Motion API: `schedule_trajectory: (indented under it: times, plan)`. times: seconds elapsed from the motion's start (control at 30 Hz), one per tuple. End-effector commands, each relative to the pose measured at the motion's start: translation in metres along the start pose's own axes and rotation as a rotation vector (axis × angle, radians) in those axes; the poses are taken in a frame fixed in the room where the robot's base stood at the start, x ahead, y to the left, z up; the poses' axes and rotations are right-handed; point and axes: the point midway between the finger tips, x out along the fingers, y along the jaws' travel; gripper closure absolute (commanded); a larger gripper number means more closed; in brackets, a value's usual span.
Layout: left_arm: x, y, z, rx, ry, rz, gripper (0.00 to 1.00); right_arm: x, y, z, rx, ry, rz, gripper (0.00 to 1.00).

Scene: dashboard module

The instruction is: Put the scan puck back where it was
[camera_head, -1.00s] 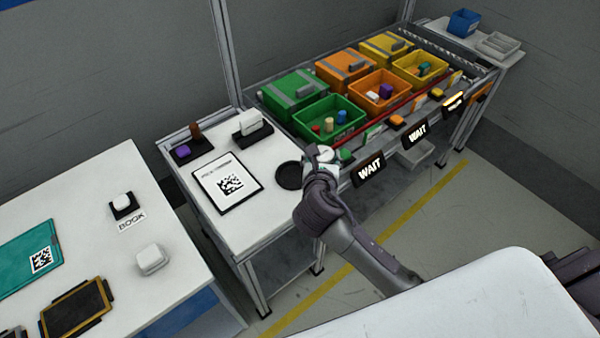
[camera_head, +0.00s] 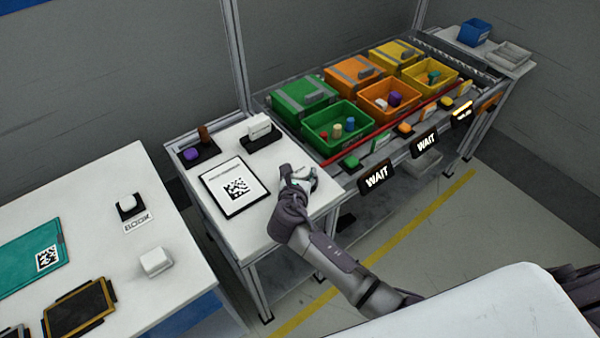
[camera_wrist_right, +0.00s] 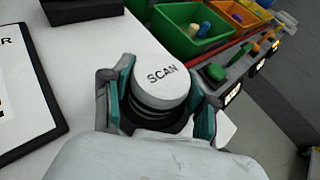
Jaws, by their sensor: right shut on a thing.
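The scan puck (camera_wrist_right: 160,75) is white with a rounded top marked SCAN. My right gripper (camera_wrist_right: 160,92) is shut on it, with a finger on each side. In the head view my right gripper (camera_head: 299,181) is over the right part of the small white table, beside the QR-code sheet, and a bit of the puck shows there. A dark round base (camera_wrist_right: 150,121) shows beneath the puck in the right wrist view; the head view hides it behind the gripper. I cannot tell whether the puck touches it. My left gripper is not in view.
The QR-code sheet (camera_head: 233,186) lies left of the gripper. A white block on a black stand (camera_head: 259,130) and a purple piece (camera_head: 191,154) are behind. A green bin (camera_head: 335,128) and WAIT sign (camera_head: 376,177) stand to the right.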

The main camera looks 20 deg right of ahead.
Motion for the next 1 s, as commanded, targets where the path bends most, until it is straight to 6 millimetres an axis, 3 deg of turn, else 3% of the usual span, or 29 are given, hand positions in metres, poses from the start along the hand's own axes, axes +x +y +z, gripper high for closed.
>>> schedule_trajectory:
  times: [0.17, 0.2, 0.33, 0.73, 1.0]
  plan:
    - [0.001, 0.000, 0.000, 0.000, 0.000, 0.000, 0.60, 0.001, 0.000, -0.002, 0.000, -0.001, 0.000, 0.82]
    - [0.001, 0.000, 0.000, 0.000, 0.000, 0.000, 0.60, 0.001, 0.000, -0.002, 0.000, 0.000, 0.000, 0.38]
    - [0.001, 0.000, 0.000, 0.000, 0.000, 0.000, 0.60, 0.001, 0.000, -0.002, 0.000, 0.000, 0.000, 0.17]
    - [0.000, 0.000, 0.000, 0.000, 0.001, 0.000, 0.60, -0.003, 0.000, 0.000, 0.000, 0.001, 0.001, 0.17]
    - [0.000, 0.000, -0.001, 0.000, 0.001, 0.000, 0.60, -0.052, 0.001, -0.001, 0.001, 0.001, 0.004, 0.17]
